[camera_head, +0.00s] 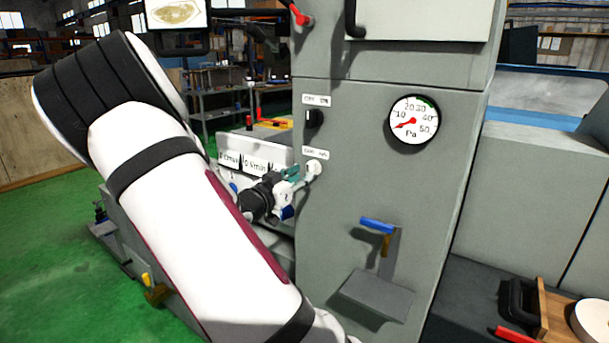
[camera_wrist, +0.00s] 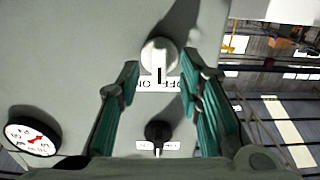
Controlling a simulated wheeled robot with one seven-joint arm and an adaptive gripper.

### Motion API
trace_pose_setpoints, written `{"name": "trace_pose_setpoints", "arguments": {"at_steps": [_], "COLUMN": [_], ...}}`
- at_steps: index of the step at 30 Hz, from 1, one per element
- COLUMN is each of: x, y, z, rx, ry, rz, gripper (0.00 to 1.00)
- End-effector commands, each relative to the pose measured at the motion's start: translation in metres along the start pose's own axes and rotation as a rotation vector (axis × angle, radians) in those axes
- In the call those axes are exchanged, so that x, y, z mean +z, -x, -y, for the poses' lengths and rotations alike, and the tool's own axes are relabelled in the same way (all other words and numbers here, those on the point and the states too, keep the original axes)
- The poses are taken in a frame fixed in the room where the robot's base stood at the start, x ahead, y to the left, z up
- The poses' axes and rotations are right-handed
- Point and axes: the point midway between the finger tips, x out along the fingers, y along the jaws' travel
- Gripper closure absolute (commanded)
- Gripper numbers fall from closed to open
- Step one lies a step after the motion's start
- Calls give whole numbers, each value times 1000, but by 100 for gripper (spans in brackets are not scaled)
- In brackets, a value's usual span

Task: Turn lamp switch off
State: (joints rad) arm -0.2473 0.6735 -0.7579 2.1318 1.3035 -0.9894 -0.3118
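A round white knob (camera_head: 314,167) sits on the grey machine panel, below a black knob (camera_head: 314,118). Each has a small label above it; I cannot read for sure which one is the lamp switch. My gripper (camera_head: 292,175), with teal fingers, is at the white knob from the left. In the wrist view, which is upside down, the white knob (camera_wrist: 159,55) lies between the tips of my gripper (camera_wrist: 160,72). The fingers are open, with a visible gap on each side. The knob's dark mark points down, towards its partly hidden OFF/ON label (camera_wrist: 158,84).
The black knob (camera_wrist: 157,132) is near the gripper's palm in the wrist view. A pressure gauge (camera_head: 414,120) is right of the knobs. A blue-handled lever (camera_head: 377,225) sticks out lower right. A red-tipped lever (camera_head: 300,16) is above. Panel around the knobs is clear.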

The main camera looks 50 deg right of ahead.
Motion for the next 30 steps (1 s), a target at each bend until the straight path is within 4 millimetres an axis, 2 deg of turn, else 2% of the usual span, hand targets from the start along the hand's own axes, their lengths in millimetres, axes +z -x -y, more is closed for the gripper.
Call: {"name": "trace_pose_setpoints", "arguments": {"at_steps": [3,9,15,21,30], "x": [0,0,1,1,1], "y": [26,65,90,98,97], "z": [1,1,1,0,0], "rx": [-5,-5,-3,0,0], "ry": [1,1,1,2,2], "rz": [2,1,1,1,1], "gripper": [67,67,67,67,67]}}
